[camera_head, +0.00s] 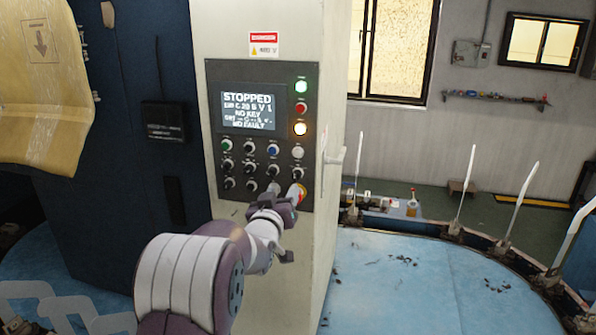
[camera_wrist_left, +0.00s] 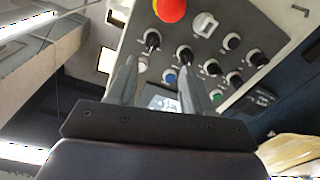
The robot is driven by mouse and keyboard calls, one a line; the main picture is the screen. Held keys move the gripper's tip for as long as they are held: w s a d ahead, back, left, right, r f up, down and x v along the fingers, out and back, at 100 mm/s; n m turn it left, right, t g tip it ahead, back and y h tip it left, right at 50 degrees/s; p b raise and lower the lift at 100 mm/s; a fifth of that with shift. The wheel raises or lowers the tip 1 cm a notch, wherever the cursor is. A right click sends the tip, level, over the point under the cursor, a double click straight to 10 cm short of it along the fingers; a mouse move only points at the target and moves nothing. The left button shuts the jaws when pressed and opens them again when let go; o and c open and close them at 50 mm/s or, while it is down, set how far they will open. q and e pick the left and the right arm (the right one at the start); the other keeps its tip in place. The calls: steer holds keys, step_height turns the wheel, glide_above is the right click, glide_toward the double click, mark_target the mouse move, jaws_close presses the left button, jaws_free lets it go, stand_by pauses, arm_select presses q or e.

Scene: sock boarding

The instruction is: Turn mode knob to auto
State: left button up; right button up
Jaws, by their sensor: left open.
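The control panel (camera_head: 213,110) is a dark plate on a cream cabinet, with rows of small dark knobs under its screen (camera_head: 247,111). The screen reads STOPPED. I cannot tell which knob is the mode knob, because the labels are too small. My left gripper (camera_head: 285,192) is at the panel's lower right, open, with nothing visible between its fingers. In the left wrist view its fingers (camera_wrist_left: 157,66) point toward the panel. One black knob (camera_wrist_left: 152,40) lies just beyond the gap, and another knob (camera_wrist_left: 184,52) is close to the right fingertip. My right gripper is not in view.
A red emergency button (camera_wrist_left: 170,8) is close by on the panel. Lit green (camera_head: 301,86) and amber (camera_head: 300,129) buttons are at its upper right. A blue round table (camera_head: 400,290) with upright white boards is at the right. A yellowish wrapped package (camera_head: 45,90) hangs at the left.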

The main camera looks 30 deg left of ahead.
mark_target(295, 179)
arm_select(q)
steer(key=w+p, duration=0.1)
steer(key=w, duration=0.3)
steer(key=w+p, duration=0.2)
steer(key=w, duration=0.1)
steer(key=shift+w+r, duration=0.2)
steer(key=shift+w, duration=0.2)
steer(key=shift+w+a+f+p, duration=0.1)
steer(key=shift+w+a+p, duration=0.05)
steer(key=shift+a+p, duration=0.15)
steer(key=shift+a+f, duration=0.1)
steer(key=shift+a, duration=0.3)
steer(key=shift+d, duration=0.25)
steer(key=c, duration=0.7)
jaws_close()
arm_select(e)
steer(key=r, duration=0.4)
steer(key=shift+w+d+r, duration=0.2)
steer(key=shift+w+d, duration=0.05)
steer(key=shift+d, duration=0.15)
